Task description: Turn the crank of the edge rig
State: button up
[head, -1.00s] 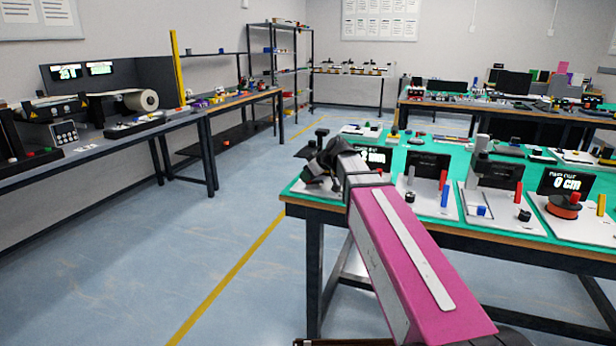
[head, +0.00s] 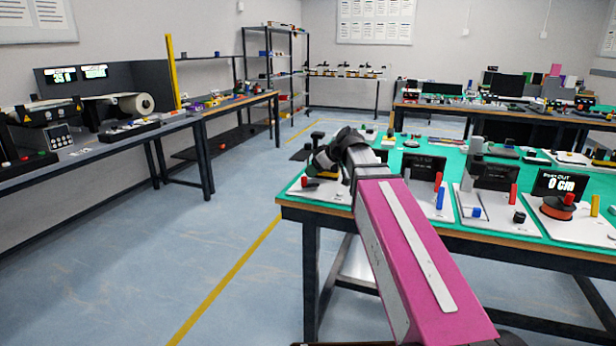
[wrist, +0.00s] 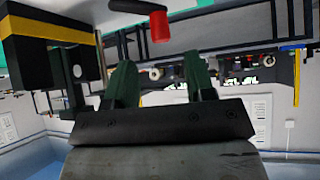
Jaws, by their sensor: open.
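A white-based rig (head: 325,190) stands at the near left corner of the green-topped table, with a small red knob on it. My gripper (head: 322,158) is over this rig, partly hidden by my own dark wrist. In the wrist view my gripper (wrist: 160,78) is open, its two dark green fingers apart with nothing between them. A black crank arm with a red handle (wrist: 160,26) shows at the top of the wrist view, beyond the fingertips and apart from them. A black block with a yellow band (wrist: 45,30) is at the upper left there.
Other rigs stand to the right on the green table (head: 450,225), including one with a "0 cm" display (head: 563,185) and an orange spool. A grey bench (head: 90,150) runs along the left wall. The blue floor between them is clear.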

jog(key=shift+v, duration=2)
jog(key=shift+w, duration=0.1)
